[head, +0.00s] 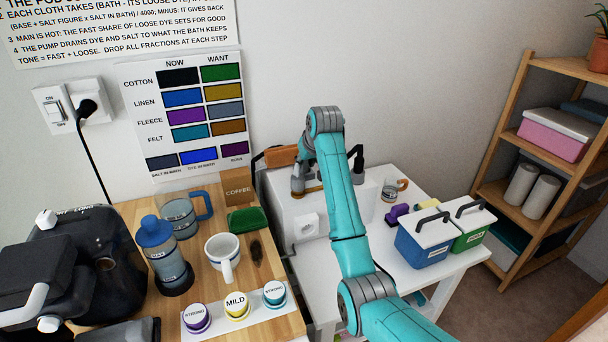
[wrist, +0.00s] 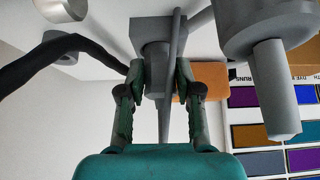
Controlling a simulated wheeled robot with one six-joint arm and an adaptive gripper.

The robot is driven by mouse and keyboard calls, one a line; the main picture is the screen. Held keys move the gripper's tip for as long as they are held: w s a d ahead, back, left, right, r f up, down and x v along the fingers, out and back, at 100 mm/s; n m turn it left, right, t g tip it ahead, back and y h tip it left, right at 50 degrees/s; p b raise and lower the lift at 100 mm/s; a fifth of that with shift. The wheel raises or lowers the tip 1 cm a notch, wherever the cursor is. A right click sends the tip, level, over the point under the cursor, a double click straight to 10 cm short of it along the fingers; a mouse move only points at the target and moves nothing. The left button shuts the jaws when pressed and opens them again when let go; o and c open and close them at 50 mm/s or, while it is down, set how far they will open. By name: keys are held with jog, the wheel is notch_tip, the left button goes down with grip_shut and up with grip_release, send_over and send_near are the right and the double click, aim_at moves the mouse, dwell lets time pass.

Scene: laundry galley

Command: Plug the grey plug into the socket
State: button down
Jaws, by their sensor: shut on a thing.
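In the wrist view my gripper (wrist: 159,76) has its two fingers closed on a grey blocky piece, which looks like the grey plug (wrist: 155,32). A thin grey rod or cord runs along it. In the head view my arm reaches over the white box (head: 287,212), and my gripper and the plug are largely hidden or too small to make out.
A wall outlet (head: 95,88) holds a black plug. Left of the box, a wooden counter (head: 285,262) carries a mug (head: 222,256), jars and a coffee machine. Blue (head: 424,245) and green (head: 470,228) tubs stand right. The wrist view shows a grey fitting (wrist: 270,75) close beside my gripper.

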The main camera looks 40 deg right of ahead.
jog(key=shift+r, duration=0.6)
dwell(0.3)
jog(key=shift+r, duration=2.35)
